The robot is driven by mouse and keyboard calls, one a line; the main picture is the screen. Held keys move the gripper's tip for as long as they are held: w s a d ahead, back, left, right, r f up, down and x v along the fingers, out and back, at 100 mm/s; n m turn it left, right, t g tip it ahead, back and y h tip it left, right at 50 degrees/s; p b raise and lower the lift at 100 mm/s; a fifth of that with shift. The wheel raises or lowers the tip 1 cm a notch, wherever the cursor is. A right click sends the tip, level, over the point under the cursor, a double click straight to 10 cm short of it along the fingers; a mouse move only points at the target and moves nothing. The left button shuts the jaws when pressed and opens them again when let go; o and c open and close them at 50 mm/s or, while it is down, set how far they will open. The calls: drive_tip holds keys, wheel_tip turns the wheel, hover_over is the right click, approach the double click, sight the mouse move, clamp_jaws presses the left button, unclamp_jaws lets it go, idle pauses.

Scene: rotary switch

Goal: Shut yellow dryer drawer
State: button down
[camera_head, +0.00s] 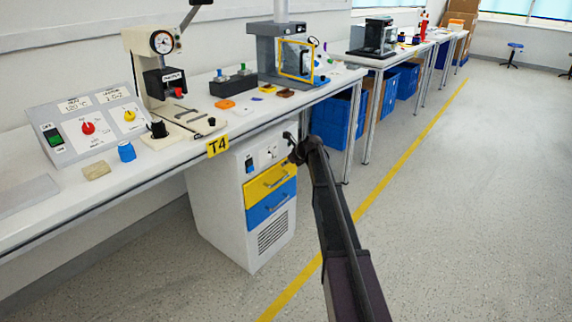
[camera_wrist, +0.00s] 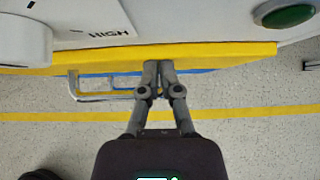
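The white dryer cabinet (camera_head: 222,205) stands under the bench, with a yellow drawer (camera_head: 268,186) above a blue drawer (camera_head: 270,208). The yellow drawer's front seems to stand slightly out from the cabinet; how far is hard to tell. In the wrist view its edge (camera_wrist: 225,53) is a yellow band across the picture, with a grey bar handle (camera_wrist: 73,84) to the left of my gripper. My gripper (camera_head: 293,152) is at the drawer's upper right in the head view. In the wrist view its fingertips (camera_wrist: 158,66) are together, empty, at the yellow front. Contact cannot be told.
The bench (camera_head: 130,180) with a control panel, press and small parts is above the dryer. Blue bins (camera_head: 335,122) stand under the bench beyond it. The floor (camera_head: 450,210) to the right is clear, with a yellow line.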

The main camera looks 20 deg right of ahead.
drive_tip(key=s+d+f+p+v, duration=0.1)
drive_tip(key=f+p+v, duration=0.1)
drive_tip(key=p+v, duration=0.5)
drive_tip(key=shift+s+v, duration=0.25)
drive_tip(key=shift+v, duration=2.9)
drive_tip(key=shift+f, duration=0.25)
drive_tip(key=s+a+f+n+g+h, duration=0.2)
drive_tip(key=s+a+n, duration=0.4)
drive_tip(key=s+n, duration=0.55)
drive_tip(key=s+a+f+n+g+h, duration=0.1)
drive_tip(key=s+a+n+g, duration=0.2)
drive_tip(key=s+a+n, duration=0.8)
drive_tip(key=s+a+f+n+g+h, duration=0.15)
drive_tip(key=s+n, duration=0.45)
drive_tip(key=s, duration=1.1)
wheel_tip(320, 180, up, 33)
drive_tip(key=p, duration=3.4)
drive_tip(key=shift+d+g+h, duration=0.35)
drive_tip(key=shift+d, duration=0.15)
drive_tip(key=shift+w, duration=0.1)
